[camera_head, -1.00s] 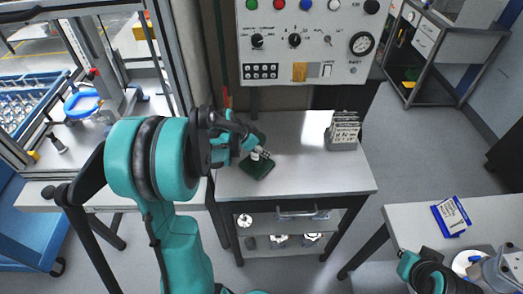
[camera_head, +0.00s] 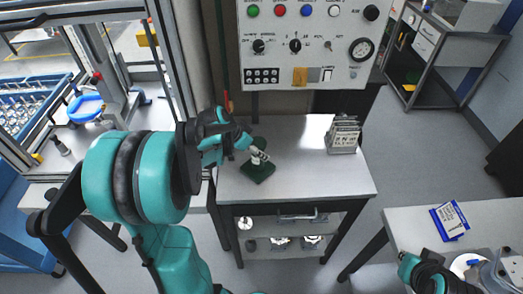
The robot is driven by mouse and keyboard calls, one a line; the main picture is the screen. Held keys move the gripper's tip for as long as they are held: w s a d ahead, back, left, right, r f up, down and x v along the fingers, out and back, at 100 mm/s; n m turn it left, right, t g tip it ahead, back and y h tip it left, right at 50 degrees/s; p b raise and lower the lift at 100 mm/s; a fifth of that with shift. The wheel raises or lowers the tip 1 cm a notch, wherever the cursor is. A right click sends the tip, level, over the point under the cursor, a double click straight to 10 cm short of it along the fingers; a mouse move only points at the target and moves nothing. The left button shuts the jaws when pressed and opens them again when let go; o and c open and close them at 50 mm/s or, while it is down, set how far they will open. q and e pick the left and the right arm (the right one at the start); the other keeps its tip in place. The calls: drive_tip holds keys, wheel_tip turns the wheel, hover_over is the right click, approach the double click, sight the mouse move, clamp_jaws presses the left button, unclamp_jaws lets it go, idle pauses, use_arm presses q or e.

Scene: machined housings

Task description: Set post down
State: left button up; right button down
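The post (camera_head: 257,156) is a small, pale metallic piece with a grey end. It stands on a dark green mat (camera_head: 260,174) on the grey metal table, and looks slightly tilted. My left gripper (camera_head: 243,146) is just to the left of the post. Its fingers look spread, with a small gap to the post. The far side of the post is hard to make out. My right gripper (camera_head: 408,263) is low at the right, by the side table; its fingers are too small and partly hidden to read.
A rack of grey plates (camera_head: 343,135) stands at the table's back right. A control panel (camera_head: 306,45) hangs behind. A blue-and-white box (camera_head: 450,220) lies on the right side table (camera_head: 500,212). The table's front right is clear.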

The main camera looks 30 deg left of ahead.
use_arm(q)
drive_tip(key=p+v, duration=0.2)
drive_tip(key=v, duration=0.5)
drive_tip(key=s+d+r+n+y, duration=0.1)
drive_tip(key=s+d+n, duration=0.1)
drive_tip(key=s+d, duration=0.5)
drive_tip(key=s+d+r+n+t+y, duration=0.1)
drive_tip(key=s+d+n, duration=0.2)
drive_tip(key=s+d, duration=0.3)
drive_tip(key=d, duration=0.3)
drive_tip(key=shift+s+d+r+y, duration=0.3)
drive_tip(key=shift+s+d+y, duration=0.1)
wheel_tip(320, 180, down, 7)
drive_tip(key=b, duration=0.7)
drive_tip(key=shift+r, duration=0.1)
